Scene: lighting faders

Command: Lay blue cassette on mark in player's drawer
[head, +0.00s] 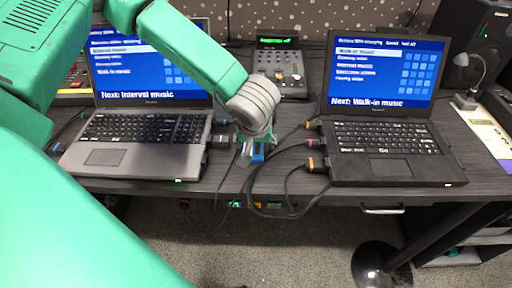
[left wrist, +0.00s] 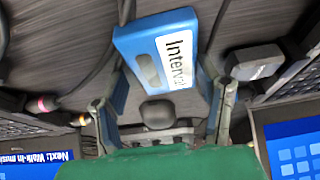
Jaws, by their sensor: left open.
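The blue cassette (left wrist: 162,62), with a white label reading "Interval", lies on the dark desk between the two laptops. In the head view only a small blue part of it (head: 257,153) shows below my left gripper (head: 257,138). In the left wrist view my left gripper (left wrist: 163,108) is open, with one finger at each side of the cassette's near end. I cannot tell whether either finger touches it. I cannot make out the player's drawer or its mark in these frames. My right gripper is not in view.
A grey laptop (head: 138,140) stands left and a black laptop (head: 385,145) right. Cables (head: 285,155) with coloured plugs run between them, close to the cassette. A fader console (head: 280,70) stands behind. A lamp (head: 470,85) and a speaker (head: 468,35) are at right.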

